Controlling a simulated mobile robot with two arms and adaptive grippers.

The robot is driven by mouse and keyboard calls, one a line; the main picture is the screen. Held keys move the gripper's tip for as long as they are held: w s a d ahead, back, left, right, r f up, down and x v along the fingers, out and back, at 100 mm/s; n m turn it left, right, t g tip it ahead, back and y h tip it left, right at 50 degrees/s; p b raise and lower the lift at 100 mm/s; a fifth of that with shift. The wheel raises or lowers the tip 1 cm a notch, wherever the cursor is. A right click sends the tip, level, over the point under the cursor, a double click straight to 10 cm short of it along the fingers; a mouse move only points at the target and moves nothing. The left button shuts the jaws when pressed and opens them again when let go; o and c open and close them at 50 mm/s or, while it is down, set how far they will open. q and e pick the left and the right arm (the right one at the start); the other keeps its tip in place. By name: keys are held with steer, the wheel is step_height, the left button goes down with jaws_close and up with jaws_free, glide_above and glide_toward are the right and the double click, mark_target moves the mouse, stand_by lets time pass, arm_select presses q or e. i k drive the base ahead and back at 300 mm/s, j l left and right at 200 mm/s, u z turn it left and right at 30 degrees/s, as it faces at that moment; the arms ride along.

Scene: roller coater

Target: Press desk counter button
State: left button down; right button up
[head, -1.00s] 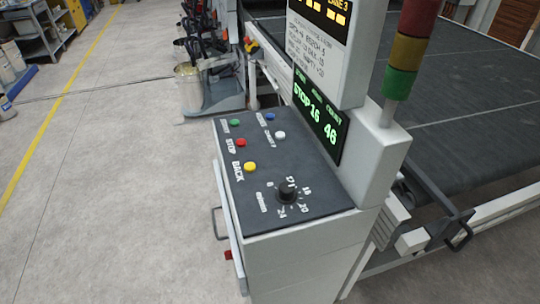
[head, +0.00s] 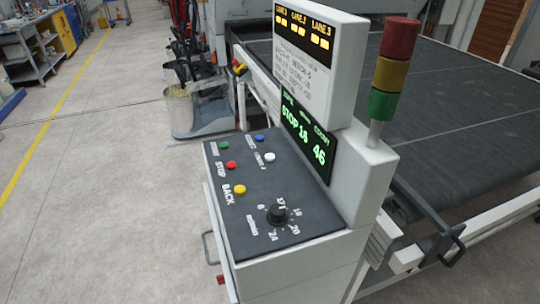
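The dark control desk (head: 222,212) stands in the middle of the head view. It carries a green button (head: 224,146), a red button (head: 231,165) labelled STOP, a yellow button (head: 239,189) labelled BACK, a blue button (head: 260,138) and a white button (head: 269,157). The small labels by the blue and white buttons are too blurred to read surely. A black knob (head: 278,213) sits at the near end. The green-lit display (head: 308,134) reads STOP, 16 and 46. Neither of my grippers is in view.
A grey panel with a lane display (head: 304,29) rises behind the desk, beside a red, yellow and green signal tower (head: 391,70). A wide dark conveyor (head: 450,110) lies to the right. A bucket (head: 180,108) stands beyond the desk. The floor (head: 110,200) at left is clear.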

mark_target(269, 156)
steer(key=j, duration=0.6)
steer(key=k+j+z, duration=0.1)
steer(key=j, duration=0.45)
steer(key=k+j, duration=0.1)
steer(key=j, duration=0.5)
steer(key=j+z, duration=0.1)
steer(key=j, duration=0.5)
steer(key=k, duration=0.05)
